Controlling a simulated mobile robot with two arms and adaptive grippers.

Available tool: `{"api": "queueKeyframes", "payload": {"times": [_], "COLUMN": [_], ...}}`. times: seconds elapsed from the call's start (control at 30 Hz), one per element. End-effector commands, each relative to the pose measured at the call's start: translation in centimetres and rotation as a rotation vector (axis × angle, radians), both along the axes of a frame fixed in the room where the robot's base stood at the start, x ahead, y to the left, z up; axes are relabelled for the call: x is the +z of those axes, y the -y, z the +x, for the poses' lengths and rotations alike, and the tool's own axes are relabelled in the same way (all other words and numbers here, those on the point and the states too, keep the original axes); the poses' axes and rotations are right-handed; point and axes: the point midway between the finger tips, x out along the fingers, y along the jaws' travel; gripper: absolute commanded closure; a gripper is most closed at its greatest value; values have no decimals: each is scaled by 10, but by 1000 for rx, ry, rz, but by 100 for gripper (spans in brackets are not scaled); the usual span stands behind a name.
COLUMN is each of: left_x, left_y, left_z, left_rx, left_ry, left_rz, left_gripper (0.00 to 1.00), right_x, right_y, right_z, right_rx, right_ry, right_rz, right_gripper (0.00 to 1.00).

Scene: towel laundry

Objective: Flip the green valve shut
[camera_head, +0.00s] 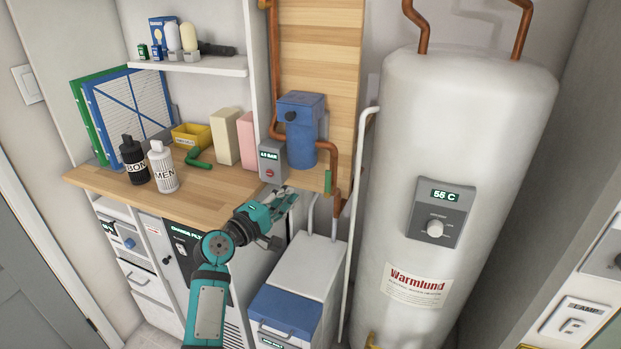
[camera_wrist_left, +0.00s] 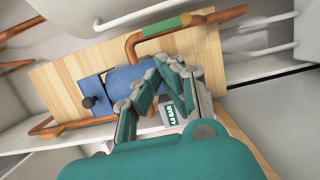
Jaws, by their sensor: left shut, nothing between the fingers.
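The green valve handle (camera_head: 327,181) is a short green bar on the copper pipe, below and right of the blue filter housing (camera_head: 302,130). In the left wrist view the green handle (camera_wrist_left: 167,26) lies along the pipe near the top, beyond the fingertips. My left gripper (camera_head: 288,197) is shut and empty, left of and slightly below the handle and apart from it. In the left wrist view its fingers (camera_wrist_left: 168,68) come together in front of the blue housing. My right gripper is out of view.
A grey gauge box (camera_head: 272,161) reading a bar value sits just above my left gripper. The wooden counter (camera_head: 215,190) holds bottles, boxes and a green bent piece. A white pipe (camera_head: 357,200) and the large water heater (camera_head: 460,110) stand to the right. A blue-lidded white unit (camera_head: 285,308) is below.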

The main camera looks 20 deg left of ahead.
Motion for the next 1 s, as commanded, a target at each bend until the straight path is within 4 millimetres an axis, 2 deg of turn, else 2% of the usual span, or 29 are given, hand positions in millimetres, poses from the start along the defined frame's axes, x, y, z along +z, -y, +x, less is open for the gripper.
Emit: {"api": "queueKeyframes", "payload": {"times": [0.17,0.4,0.6,1.0], "left_x": [2,1,1,0], "left_y": [6,17,23,24], "left_z": [22,65,89,95], "left_rx": [-3,-1,-1,0], "left_ry": [0,0,0,-1], "left_rz": [-2,-2,0,1], "left_gripper": [100,100,100,100], "right_x": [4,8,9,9], "right_y": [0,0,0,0], "right_z": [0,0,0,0], "right_rx": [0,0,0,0], "right_ry": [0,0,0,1], "right_rz": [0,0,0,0], "right_gripper": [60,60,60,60]}}
